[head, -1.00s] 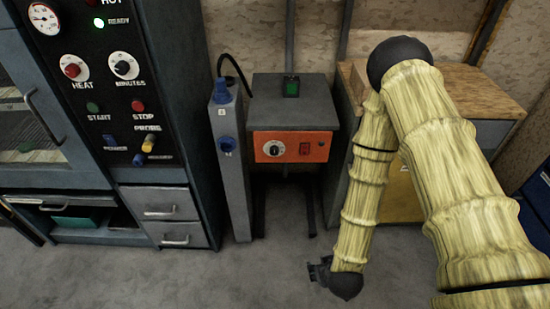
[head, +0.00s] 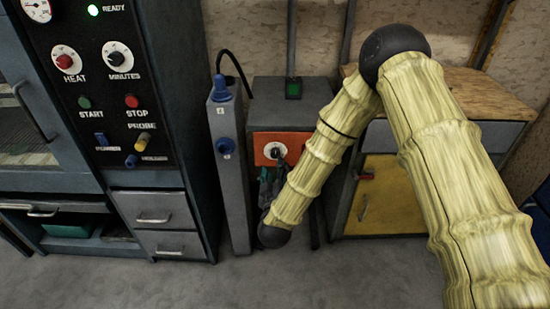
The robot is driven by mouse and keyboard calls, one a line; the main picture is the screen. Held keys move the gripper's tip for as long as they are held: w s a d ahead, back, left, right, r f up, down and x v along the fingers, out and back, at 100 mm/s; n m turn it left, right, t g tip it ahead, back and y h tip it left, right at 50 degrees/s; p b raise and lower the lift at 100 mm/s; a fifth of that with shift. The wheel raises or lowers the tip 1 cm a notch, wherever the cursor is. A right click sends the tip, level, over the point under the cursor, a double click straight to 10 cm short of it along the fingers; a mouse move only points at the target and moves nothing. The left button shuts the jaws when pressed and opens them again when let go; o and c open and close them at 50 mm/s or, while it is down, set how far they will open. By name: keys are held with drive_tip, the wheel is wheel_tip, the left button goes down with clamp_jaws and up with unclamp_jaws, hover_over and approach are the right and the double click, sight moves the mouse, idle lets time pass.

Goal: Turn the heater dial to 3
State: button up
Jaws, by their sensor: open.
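The heater is most likely the grey box (head: 262,112) with an orange front panel (head: 262,140), standing in the middle of the head view. Its round dial (head: 275,150) has a white face and a dark knob; its numbers are too small to read. My gripper (head: 270,178) is dark and sits just below the dial, in front of the stand. It is open and appears empty. Whether it touches the dial cannot be told. My forearm covers the right part of the orange panel. Another dial, marked HEAT (head: 66,61), is on the black oven panel at the left.
A grey post (head: 233,185) with blue sockets stands close left of the heater. The tall oven cabinet (head: 180,120) is further left. A wooden-topped cabinet (head: 470,88) with a yellow door (head: 375,205) stands to the right. The floor (head: 330,275) in front is clear.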

sight(275, 155)
drive_tip(key=shift+w, duration=3.6)
drive_tip(key=shift+c, duration=0.4)
drive_tip(key=c, duration=0.9)
